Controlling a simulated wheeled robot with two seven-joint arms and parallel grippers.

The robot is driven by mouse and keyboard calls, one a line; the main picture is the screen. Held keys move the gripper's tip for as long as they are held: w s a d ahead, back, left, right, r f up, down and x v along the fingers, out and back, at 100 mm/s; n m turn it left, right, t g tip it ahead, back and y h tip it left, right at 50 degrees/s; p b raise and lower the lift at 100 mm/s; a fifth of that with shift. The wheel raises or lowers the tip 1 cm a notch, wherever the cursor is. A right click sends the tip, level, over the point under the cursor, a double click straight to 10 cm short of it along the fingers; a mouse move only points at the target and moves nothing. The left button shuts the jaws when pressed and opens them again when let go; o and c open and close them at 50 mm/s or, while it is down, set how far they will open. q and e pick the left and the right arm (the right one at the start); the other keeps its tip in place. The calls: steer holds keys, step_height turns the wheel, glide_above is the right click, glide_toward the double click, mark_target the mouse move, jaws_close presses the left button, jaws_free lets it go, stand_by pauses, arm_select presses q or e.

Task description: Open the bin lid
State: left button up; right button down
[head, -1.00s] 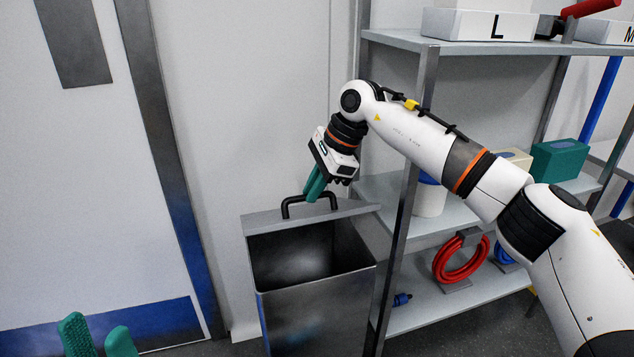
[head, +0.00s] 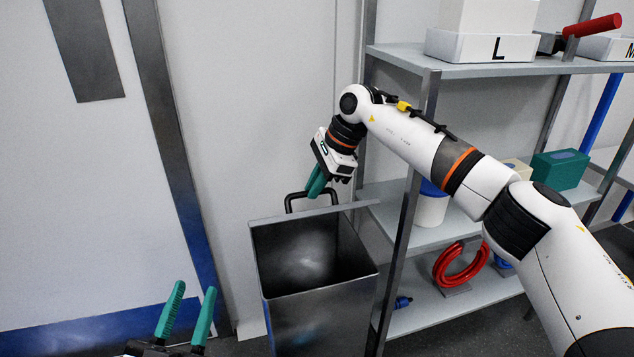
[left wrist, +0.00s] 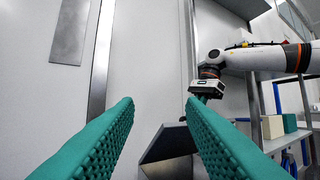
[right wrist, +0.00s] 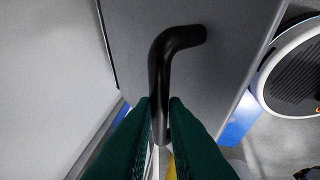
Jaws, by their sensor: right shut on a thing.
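The grey metal bin (head: 322,315) stands against the wall with its top open and its inside showing. Its lid (head: 345,209) is raised at the back and seen nearly edge-on in the head view. A black bent handle (head: 289,197) sticks up from the lid. My right gripper (head: 314,192) is shut on the handle. The right wrist view shows the handle (right wrist: 162,70) between the green fingers, with the grey lid face (right wrist: 222,65) behind. My left gripper (head: 196,288) is open and empty, low and to the left of the bin.
A metal shelf unit (head: 470,69) stands close to the bin's right, holding a white box (head: 485,46), a green box (head: 558,168), a white container (head: 431,207) and a red coil (head: 461,266). A door (head: 70,210) is at left.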

arm_select(q)
steer(key=shift+f, duration=0.1)
steer(key=shift+w+m, duration=0.2)
steer(key=shift+m, duration=0.1)
steer(key=c, duration=0.5)
steer(key=w+d+f+m+g+h, duration=0.1)
steer(key=w+d+m+h, duration=0.1)
steer(key=m, duration=0.5)
steer(key=w+d+f+m+g+h, duration=0.1)
steer(key=w+d+m+g+h, duration=0.1)
steer(key=m+h, duration=0.3)
steer(key=w+d+f+m+g+h, duration=0.1)
steer(key=w+m+h, duration=0.3)
steer(key=m, duration=0.5)
steer(key=shift+w+d+f, duration=0.1)
steer(key=shift+w+d, duration=0.1)
steer(key=shift+d, duration=0.5)
jaws_close()
steer(key=w+d+f+m+g+h, duration=0.2)
steer(key=w+f+m+g, duration=0.5)
steer(key=m+g, duration=0.7)
steer(key=w+d+r+m+t, duration=0.3)
steer(key=w+d+r, duration=0.1)
steer(key=d, duration=0.4)
steer(key=shift+w+d+r, duration=0.2)
steer(key=shift+w+r, duration=0.15)
steer(key=shift+w, duration=0.4)
